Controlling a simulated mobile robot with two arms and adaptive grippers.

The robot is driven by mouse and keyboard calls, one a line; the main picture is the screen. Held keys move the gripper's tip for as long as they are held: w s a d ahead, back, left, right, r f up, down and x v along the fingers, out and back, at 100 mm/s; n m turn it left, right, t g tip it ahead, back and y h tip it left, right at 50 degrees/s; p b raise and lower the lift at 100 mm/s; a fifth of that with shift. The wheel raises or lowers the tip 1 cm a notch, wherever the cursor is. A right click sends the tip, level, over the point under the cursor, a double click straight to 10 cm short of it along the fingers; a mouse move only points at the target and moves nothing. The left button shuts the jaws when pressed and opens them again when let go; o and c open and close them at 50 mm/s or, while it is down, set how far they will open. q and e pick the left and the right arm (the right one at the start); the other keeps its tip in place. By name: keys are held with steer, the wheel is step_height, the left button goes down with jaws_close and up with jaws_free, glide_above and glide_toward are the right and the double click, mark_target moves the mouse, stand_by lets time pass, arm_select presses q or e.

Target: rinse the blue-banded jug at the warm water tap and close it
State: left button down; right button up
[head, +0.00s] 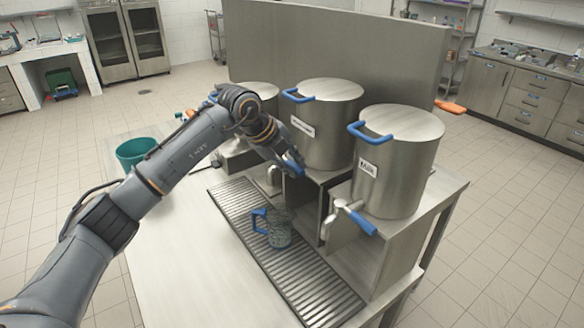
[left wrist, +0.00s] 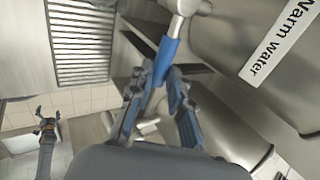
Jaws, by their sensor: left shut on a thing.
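The jug (head: 279,233), greyish and see-through with a blue handle, stands upright on the slotted drip tray (head: 318,284). Its blue band is hard to make out. The warm water urn (head: 333,135) is the middle one; its label is readable in the left wrist view. My left gripper (head: 294,168) is in front of this urn, above and behind the jug. In the left wrist view my left gripper (left wrist: 160,103) is shut on the blue lever of the warm water tap (left wrist: 168,58). My right gripper (left wrist: 45,117) shows small there, its fingers apart and empty.
The right urn (head: 402,165) has its own blue-levered tap (head: 350,217) close to the jug's right. Another urn (head: 256,90) is partly behind my arm. A teal bucket (head: 135,152) is at the counter's far left. The counter's front left (head: 190,270) is clear.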

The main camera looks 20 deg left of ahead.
arm_select(q)
steer(key=shift+s+a+m+g+h+p, duration=0.3)
steer(key=shift+a+m, duration=0.2)
steer(key=shift+m, duration=0.35)
steer(key=shift+s+a+m+g+h+p, duration=0.15)
steer(key=shift+s+a+m+g+h, duration=0.25)
steer(key=shift+m, duration=0.45)
steer(key=shift+w+a+r, duration=0.1)
steer(key=shift+a, duration=0.1)
steer(key=shift+a+m+g, duration=0.25)
steer(key=shift+m+g, duration=0.05)
steer(key=shift+m, duration=0.2)
stand_by(5.6)
